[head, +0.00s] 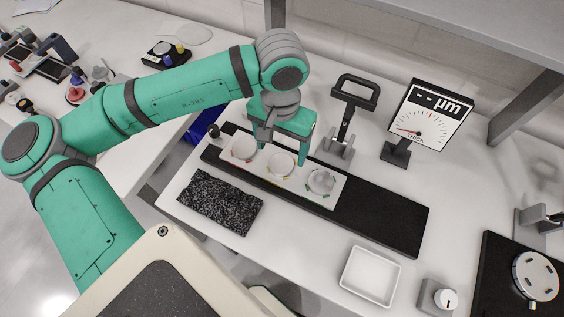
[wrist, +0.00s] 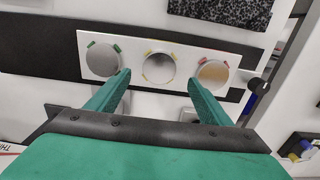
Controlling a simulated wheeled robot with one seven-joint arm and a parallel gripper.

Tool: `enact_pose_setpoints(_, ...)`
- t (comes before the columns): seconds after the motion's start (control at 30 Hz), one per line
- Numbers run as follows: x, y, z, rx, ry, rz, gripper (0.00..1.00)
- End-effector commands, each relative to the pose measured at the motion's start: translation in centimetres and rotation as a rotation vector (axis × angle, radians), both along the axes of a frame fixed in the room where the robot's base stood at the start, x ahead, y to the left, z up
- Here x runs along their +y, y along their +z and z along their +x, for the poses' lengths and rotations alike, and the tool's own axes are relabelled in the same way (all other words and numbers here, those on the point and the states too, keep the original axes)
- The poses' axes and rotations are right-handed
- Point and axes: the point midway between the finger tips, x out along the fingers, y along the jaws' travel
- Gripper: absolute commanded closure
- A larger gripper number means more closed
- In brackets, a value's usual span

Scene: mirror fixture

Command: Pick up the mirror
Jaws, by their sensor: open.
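In the wrist view the row is reversed, with discs at left (wrist: 102,60), middle (wrist: 159,67) and right (wrist: 213,76). Small coloured marks sit around their rims. I cannot tell which disc is the task's mirror. My gripper (wrist: 159,78) is open and empty above the plate. In the wrist view its fingertips lie either side of the middle disc; their height above it is unclear.
The plate lies on a long black strip (head: 385,220). A speckled black block (head: 220,202) is in front, with an empty white tray (head: 370,276) at front right. A grey stand with a black handle (head: 345,120) and a dial gauge (head: 428,115) stand behind.

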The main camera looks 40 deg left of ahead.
Motion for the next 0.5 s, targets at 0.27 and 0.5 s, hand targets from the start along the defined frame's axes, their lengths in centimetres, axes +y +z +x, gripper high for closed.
enact_pose_setpoints(0.27, -0.2, -3.2, -0.2, 0.001, 0.000, 0.000, 0.27)
enact_pose_setpoints(0.5, -0.3, -5.2, -0.2, 0.000, 0.001, -0.001, 0.27)
